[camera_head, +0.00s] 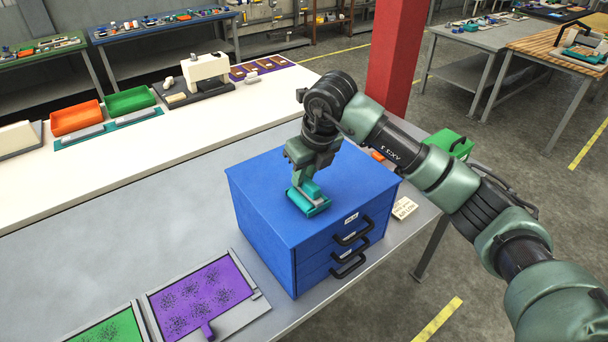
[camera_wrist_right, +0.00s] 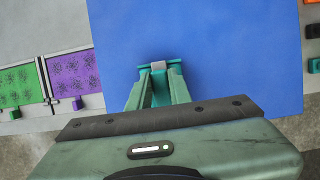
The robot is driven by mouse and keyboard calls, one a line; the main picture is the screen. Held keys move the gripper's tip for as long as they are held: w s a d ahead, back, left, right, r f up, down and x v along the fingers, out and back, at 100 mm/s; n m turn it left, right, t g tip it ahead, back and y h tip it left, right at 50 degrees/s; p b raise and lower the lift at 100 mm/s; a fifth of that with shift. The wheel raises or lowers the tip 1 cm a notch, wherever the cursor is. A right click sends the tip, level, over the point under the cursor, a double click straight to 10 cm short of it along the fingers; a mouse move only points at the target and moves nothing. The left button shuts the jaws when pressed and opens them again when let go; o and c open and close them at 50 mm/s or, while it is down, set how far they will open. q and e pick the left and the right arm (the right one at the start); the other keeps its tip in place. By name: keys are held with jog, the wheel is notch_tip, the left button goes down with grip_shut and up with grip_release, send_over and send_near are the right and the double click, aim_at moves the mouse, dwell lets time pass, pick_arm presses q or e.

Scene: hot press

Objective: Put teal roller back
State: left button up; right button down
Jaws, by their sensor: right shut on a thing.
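The teal roller (camera_head: 312,204) is at the top of the blue drawer cabinet (camera_head: 262,200), near its middle. My right gripper (camera_head: 303,186) points down over the cabinet and is shut on the roller. In the right wrist view, the teal roller (camera_wrist_right: 174,63) shows at the fingertips of my right gripper (camera_wrist_right: 158,82), against the blue top. I cannot tell whether the roller touches the cabinet top or hangs just above it. My left gripper is not in view.
A purple speckled panel (camera_head: 200,296) and a green one (camera_head: 108,330) lie left of the cabinet. An orange bin (camera_head: 77,117), a green bin (camera_head: 131,101) and a white machine (camera_head: 207,68) stand on the white bench behind.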

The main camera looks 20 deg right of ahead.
aim_at(314, 186)
jog(key=shift+s+f, duration=0.25)
jog(key=shift+f, duration=0.35)
jog(key=c, duration=1.5)
grip_release()
jog(key=shift+o, duration=1)
jog(key=shift+w+f, duration=0.1)
jog(key=shift+w, duration=0.05)
jog(key=shift+w+d, duration=0.1)
jog(key=shift+w, duration=0.1)
jog(key=shift+p+v, duration=0.5)
jog(key=shift+v, duration=0.3)
jog(key=a+b+v, duration=0.1)
jog(key=b+v, duration=0.4)
jog(key=v, duration=0.7)
jog(key=shift+w+d, duration=0.25)
jog(key=shift+d, duration=0.1)
